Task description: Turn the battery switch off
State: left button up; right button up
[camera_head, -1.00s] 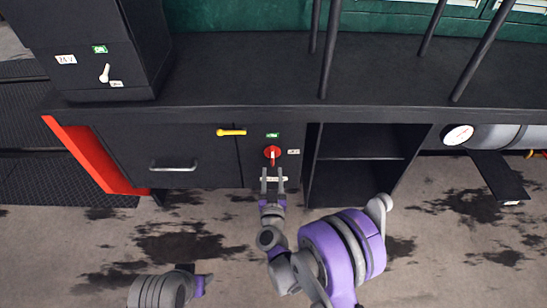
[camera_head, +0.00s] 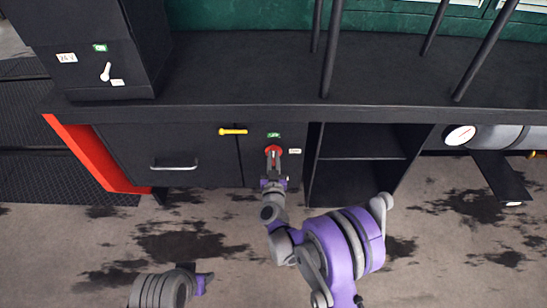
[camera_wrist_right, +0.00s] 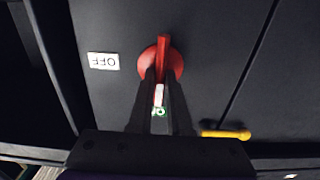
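The battery switch (camera_head: 273,150) is a red rotary knob on the dark cabinet front, just right of centre of the lower cabinet. In the right wrist view its red handle (camera_wrist_right: 163,46) stands upright in the picture. My right gripper (camera_head: 273,160) is at the switch, its two fingers close together, one on each side of the handle. A white OFF label (camera_wrist_right: 104,61) is beside the knob.
A yellow handle (camera_head: 233,131) and a metal drawer pull (camera_head: 174,167) are left of the switch. Open shelves (camera_head: 361,142) are to its right. The worktop (camera_head: 230,75) overhangs above. A box with a white lever (camera_head: 105,72) stands at upper left.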

grip_shut()
jog(key=shift+m, duration=0.3)
jog(key=m+b, duration=0.1)
jog(key=m, duration=0.2)
jog(key=shift+d+f+m+b, duration=0.1)
jog(key=shift+d+m+b, duration=0.05)
jog(key=shift+m+b, duration=0.15)
jog(key=m, duration=0.4)
jog(key=m+b, duration=0.1)
jog(key=m, duration=0.4)
jog(key=m+b, duration=0.1)
jog(key=m, duration=0.3)
jog(key=shift+d+f+m, duration=0.3)
jog(key=o, duration=0.7)
grip_release()
jog(key=shift+c, duration=0.2)
